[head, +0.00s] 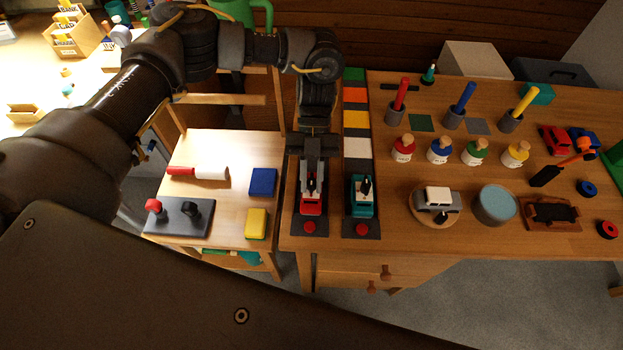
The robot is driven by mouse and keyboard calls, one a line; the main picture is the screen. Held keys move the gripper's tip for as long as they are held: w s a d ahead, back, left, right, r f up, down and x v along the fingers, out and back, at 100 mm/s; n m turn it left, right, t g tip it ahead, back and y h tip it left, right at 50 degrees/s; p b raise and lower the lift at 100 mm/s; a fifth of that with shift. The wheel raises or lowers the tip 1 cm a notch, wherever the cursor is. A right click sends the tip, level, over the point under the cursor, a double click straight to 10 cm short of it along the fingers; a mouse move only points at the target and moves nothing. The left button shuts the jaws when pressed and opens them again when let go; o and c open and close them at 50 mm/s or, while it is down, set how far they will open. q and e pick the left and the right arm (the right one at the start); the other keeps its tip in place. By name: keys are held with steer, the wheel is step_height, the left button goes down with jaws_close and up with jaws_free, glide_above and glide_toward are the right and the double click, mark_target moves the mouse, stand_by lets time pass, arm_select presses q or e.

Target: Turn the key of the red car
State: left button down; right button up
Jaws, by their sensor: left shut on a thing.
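The red car (311,209) sits on a dark base plate with a red round button (309,227) at its near end, at the left edge of the long table. My left gripper (311,188) comes down from above onto the top of the red car. Its fingers are shut at the spot where the key would stand, and they hide the key, so its angle cannot be read. Beside it on the right, a teal car (357,210) on a like base carries a dark key (366,187) standing on top. My right gripper is not in view.
A strip of colored tiles (357,147) runs behind the teal car. Several paint bottles (440,152) and a round teal-topped tin (495,204) stand to the right. A lower wooden table (215,147) with blocks and a two-knob plate (179,217) is at the left.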

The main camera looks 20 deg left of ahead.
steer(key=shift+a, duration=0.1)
arm_select(q)
steer(key=c, duration=1.3)
jaws_free()
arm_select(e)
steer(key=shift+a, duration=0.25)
arm_select(q)
steer(key=shift+w+a+r, duration=0.1)
steer(key=shift+w+r, duration=0.15)
steer(key=shift+w, duration=0.05)
steer(key=b+v, duration=0.1)
steer(key=v, duration=0.9)
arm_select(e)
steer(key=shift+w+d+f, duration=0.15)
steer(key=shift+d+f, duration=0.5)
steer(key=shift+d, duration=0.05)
arm_select(q)
steer(key=shift+s, duration=0.1)
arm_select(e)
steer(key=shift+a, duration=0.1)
